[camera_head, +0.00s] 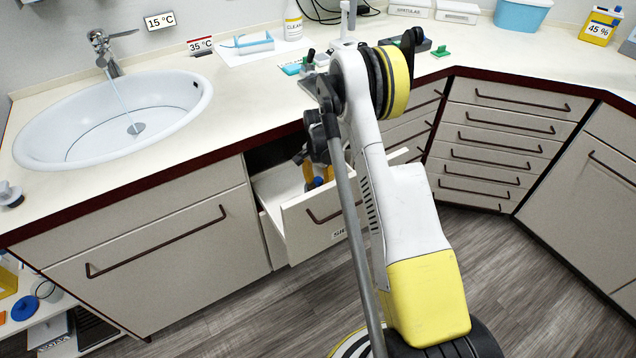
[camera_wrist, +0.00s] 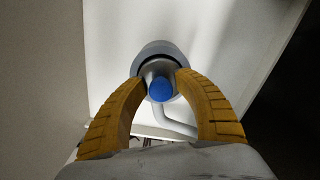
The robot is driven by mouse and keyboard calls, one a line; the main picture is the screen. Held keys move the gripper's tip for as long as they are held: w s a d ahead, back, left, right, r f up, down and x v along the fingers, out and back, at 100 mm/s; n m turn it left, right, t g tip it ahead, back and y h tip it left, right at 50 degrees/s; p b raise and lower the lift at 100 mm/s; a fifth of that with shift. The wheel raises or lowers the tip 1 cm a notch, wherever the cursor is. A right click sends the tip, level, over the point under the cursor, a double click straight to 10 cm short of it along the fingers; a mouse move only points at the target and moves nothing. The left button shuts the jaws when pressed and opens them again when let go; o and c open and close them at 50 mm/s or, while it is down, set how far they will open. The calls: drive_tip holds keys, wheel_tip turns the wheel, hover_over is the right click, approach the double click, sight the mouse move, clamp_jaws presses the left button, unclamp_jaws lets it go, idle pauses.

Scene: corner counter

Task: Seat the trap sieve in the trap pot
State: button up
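My gripper (camera_wrist: 162,78) points down into an open drawer (camera_head: 325,222) below the counter; my arm hides much of it in the head view. In the wrist view its two yellow fingers stand on either side of a blue knob (camera_wrist: 161,89). Behind the knob is a round grey cup-like body (camera_wrist: 158,48), and a light grey pipe (camera_wrist: 172,122) curves away below. I take these for the trap parts but cannot tell sieve from pot, nor whether the sieve is seated. Whether the fingers touch or grip anything is unclear.
The drawer's pale walls are close around my gripper. A sink (camera_head: 75,137) with running water is left of it. A small grey item (camera_head: 10,194) stands at the counter's left end. Bottles and discs (camera_head: 43,288) sit on a low shelf. The right counter (camera_head: 510,60) has free room.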

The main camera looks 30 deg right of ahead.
drive_tip(key=r+p, duration=0.1)
drive_tip(key=r, duration=0.2)
drive_tip(key=r+p, duration=0.2)
drive_tip(key=r, duration=0.2)
drive_tip(key=s+r+p, duration=0.1)
drive_tip(key=r+p, duration=0.1)
drive_tip(key=r, duration=0.1)
drive_tip(key=shift+a+r, duration=0.15)
drive_tip(key=shift+a, duration=0.1)
drive_tip(key=s+a+r+n+t, duration=0.25)
drive_tip(key=s+a+r, duration=0.2)
drive_tip(key=r, duration=0.65)
drive_tip(key=s+a+r+n+t, duration=0.1)
drive_tip(key=s+a+r+n, duration=0.3)
drive_tip(key=r, duration=0.8)
drive_tip(key=s+a+r+n+t, duration=0.2)
drive_tip(key=s+a+n, duration=0.1)
drive_tip(key=s, duration=0.5)
drive_tip(key=s+a+r+n+t, duration=0.1)
drive_tip(key=s+a+r+n, duration=0.2)
drive_tip(key=s+a, duration=0.3)
drive_tip(key=s, duration=0.3)
drive_tip(key=shift+s+r+n+t, duration=0.2)
drive_tip(key=shift+s+n+t, duration=0.1)
drive_tip(key=shift+n+t, duration=0.05)
